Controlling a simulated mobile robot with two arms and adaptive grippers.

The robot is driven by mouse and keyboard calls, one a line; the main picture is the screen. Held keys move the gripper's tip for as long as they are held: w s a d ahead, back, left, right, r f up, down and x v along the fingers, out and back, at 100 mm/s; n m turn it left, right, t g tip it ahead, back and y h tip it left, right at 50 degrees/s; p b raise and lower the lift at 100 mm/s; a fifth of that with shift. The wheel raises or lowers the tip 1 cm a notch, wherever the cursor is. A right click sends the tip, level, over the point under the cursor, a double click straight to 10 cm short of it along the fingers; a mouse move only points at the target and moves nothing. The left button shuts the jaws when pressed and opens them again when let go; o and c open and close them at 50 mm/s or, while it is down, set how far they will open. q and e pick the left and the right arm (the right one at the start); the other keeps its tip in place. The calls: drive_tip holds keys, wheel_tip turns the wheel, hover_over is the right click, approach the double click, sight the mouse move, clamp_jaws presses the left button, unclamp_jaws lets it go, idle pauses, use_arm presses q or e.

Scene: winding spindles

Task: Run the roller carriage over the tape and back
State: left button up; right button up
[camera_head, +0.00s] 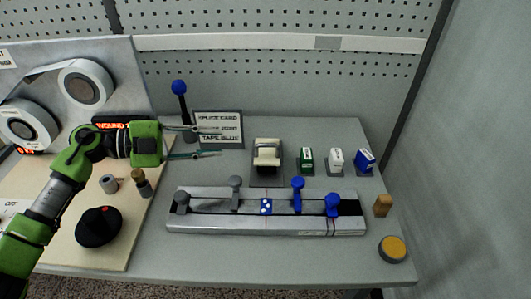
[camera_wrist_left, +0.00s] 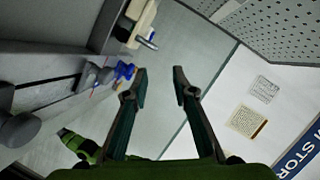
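A cream block with a roller-like top, which looks like the roller carriage (camera_head: 266,155), sits on a dark grey base behind the long splicing block. In the left wrist view a cream part with a metal pin (camera_wrist_left: 139,22) shows at the top. The long grey splicing block (camera_head: 200,222) has a slot, grey and blue levers, and a blue patch with white dots (camera_head: 266,207), perhaps tape, at its middle. My left gripper (camera_head: 220,140) is open and empty, left of the cream block and apart from it. Its two spread fingers also show in the left wrist view (camera_wrist_left: 160,80). My right gripper is not in view.
Green, white and blue small boxes (camera_head: 336,160) stand right of the cream block. A sign (camera_head: 218,143) and a blue-knobbed lever (camera_head: 179,88) are by my left gripper. Wooden block (camera_head: 383,205) and yellow-topped button (camera_head: 393,248) stand at right. The front strip is clear.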

sight(265, 145)
use_arm(q)
drive_tip(key=x, duration=0.4)
drive_tip(key=f+p+x, duration=0.1)
drive_tip(key=x, duration=0.9)
drive_tip(key=shift+f+p, duration=0.25)
drive_tip(key=shift+p, duration=0.15)
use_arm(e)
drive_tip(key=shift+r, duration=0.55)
use_arm(q)
drive_tip(key=shift+a, duration=0.1)
clamp_jaws()
